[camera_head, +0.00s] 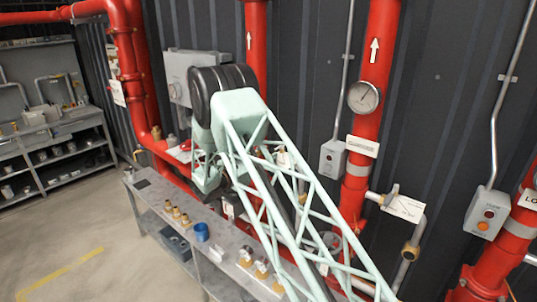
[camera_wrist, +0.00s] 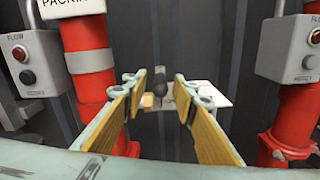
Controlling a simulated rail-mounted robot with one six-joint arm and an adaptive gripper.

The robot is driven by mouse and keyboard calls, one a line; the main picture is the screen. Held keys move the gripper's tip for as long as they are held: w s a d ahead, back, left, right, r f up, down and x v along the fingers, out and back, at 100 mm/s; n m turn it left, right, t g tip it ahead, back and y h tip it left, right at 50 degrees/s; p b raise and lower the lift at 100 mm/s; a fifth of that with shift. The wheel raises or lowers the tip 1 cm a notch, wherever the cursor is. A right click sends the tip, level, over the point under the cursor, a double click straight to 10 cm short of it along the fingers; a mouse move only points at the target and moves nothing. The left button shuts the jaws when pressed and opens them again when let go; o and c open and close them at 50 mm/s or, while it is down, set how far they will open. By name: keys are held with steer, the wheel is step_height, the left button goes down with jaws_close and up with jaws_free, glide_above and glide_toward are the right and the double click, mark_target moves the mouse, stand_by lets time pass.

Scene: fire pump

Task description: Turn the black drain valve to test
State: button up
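The black valve handle (camera_wrist: 157,76) shows in the wrist view, upright, with a small brass fitting (camera_wrist: 148,101) at its lower left and a pale tag (camera_wrist: 211,94) to its right. My gripper (camera_wrist: 160,88) is open. Its two tan-padded fingers frame the valve, which appears centred ahead of and between the tips. I cannot tell the gap in depth, and nothing is held. In the head view, a white tag (camera_head: 404,207) beside a small side pipe seems to mark the same place.
Red pipes (camera_wrist: 87,45) and grey switch boxes (camera_wrist: 33,64) flank the valve; another box (camera_wrist: 290,48) is at right. A dark corrugated wall (camera_head: 440,100) stands behind. A grey bench (camera_head: 225,238) with brass fittings and a blue cup (camera_head: 201,232) is at lower left.

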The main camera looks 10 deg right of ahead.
steer(key=shift+w+d, duration=0.25)
steer(key=shift+d, duration=0.1)
jaws_close()
